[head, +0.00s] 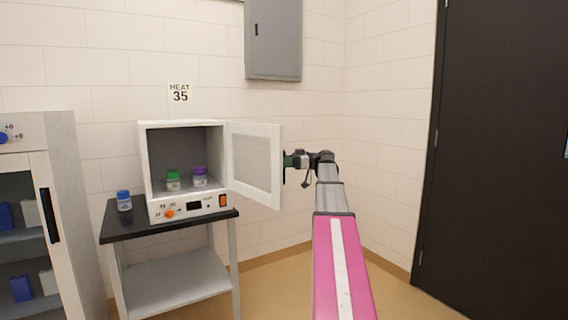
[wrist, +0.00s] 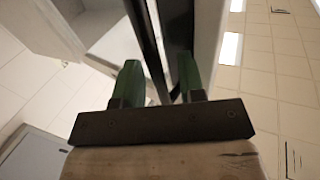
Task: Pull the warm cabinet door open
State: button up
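The warm cabinet (head: 157,208) is a white box with a grey interior, an orange knob and an orange switch. Its windowed door (head: 232,162) stands wide open, swung out to the right from its right side. My gripper (head: 289,161) is at the door's free edge, by the dark handle (head: 284,174). The fingertip contact is partly hidden.
A green-capped jar (head: 173,181) and a purple-capped jar (head: 199,177) stand inside the cabinet. A blue-capped jar (head: 124,201) stands on the black-topped table (head: 117,229). A fridge (head: 66,200) is at the left. Free floor lies right of the table.

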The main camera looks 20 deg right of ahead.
jog(key=shift+d, duration=0.1)
jog(key=v, duration=1)
jog(key=shift+d, duration=0.3)
jog(key=shift+d, duration=0.1)
